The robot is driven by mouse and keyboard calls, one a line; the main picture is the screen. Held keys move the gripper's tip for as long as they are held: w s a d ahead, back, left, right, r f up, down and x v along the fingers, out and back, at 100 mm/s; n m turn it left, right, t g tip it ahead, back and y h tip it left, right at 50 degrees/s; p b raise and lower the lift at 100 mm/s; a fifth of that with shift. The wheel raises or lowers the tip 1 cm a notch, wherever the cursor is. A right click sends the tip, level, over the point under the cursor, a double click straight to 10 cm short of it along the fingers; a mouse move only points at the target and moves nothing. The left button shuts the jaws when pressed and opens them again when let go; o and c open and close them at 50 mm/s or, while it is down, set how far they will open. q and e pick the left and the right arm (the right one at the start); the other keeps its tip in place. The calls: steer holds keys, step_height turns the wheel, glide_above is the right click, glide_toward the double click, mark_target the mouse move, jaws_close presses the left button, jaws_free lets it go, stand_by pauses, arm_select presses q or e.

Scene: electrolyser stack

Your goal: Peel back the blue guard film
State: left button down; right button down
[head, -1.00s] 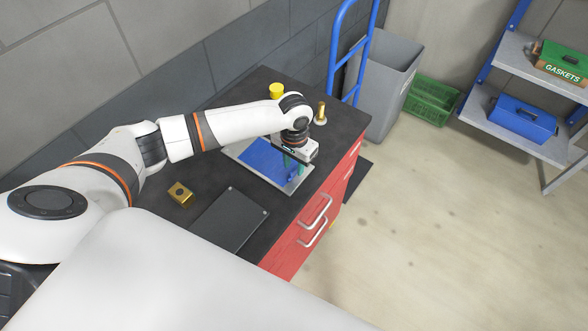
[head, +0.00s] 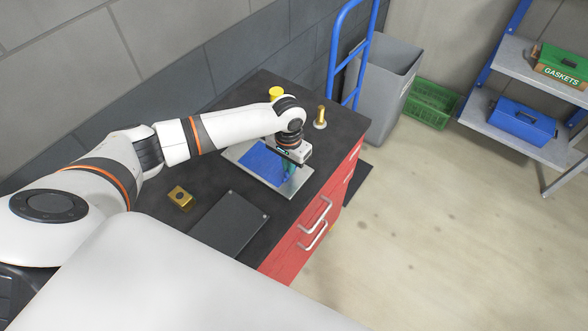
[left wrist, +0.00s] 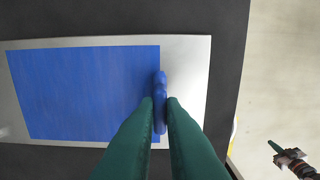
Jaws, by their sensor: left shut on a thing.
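The blue guard film (head: 262,160) lies on a silver plate (head: 297,190) on the dark bench top. In the left wrist view the film (left wrist: 85,92) covers most of the plate (left wrist: 190,62), with a wider bare silver strip on its right. My left gripper (head: 287,173) is over the plate's right part. In the left wrist view its green fingers (left wrist: 160,103) are shut on a narrow blue piece (left wrist: 160,85) at the film's right edge. What looks like my right gripper (left wrist: 276,148) shows small at the lower right, over the floor; its jaws are unclear.
A yellow-capped item (head: 277,93) and a brass fitting (head: 320,116) stand behind the plate. A brass block (head: 180,196) and a dark flat panel (head: 230,223) lie nearer. A grey bin (head: 383,90) and a blue hand-truck frame (head: 364,45) stand beyond the bench.

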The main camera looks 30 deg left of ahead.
arm_select(q)
steer(key=shift+w+a, duration=0.2)
steer(key=shift+a, duration=1.65)
steer(key=shift+w+a+p, duration=0.15)
steer(key=shift+a+p, duration=0.2)
steer(key=shift+a, duration=0.8)
steer(key=shift+w+a, duration=0.2)
steer(key=shift+a, duration=1.15)
